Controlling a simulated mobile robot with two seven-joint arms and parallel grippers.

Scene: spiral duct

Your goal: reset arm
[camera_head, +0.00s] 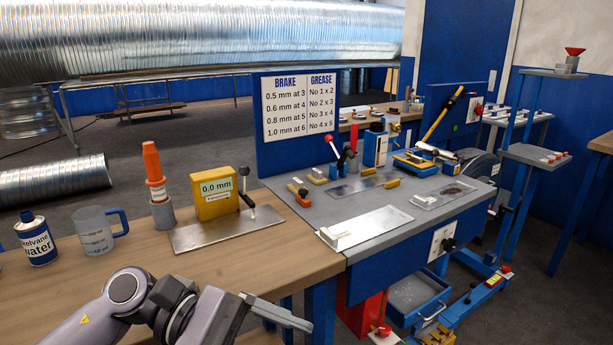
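My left arm (125,295) comes in at the bottom left, in front of the wooden bench. Its gripper (285,315) is at the lower edge of the view, near the bench's front right corner. One pale finger shows, pointing right. The rest of the gripper is cut off by the frame, so I cannot tell whether it is open or shut. I see nothing held at the visible finger. My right gripper is not in view.
The wooden bench (90,290) holds a water can (36,240), a measuring cup (95,235), an orange-topped tool (153,170) and a yellow 0.0 mm gauge (215,193). A grey worktable (310,215) with plates and a levered device adjoins it. An open blue drawer (415,298) juts out below.

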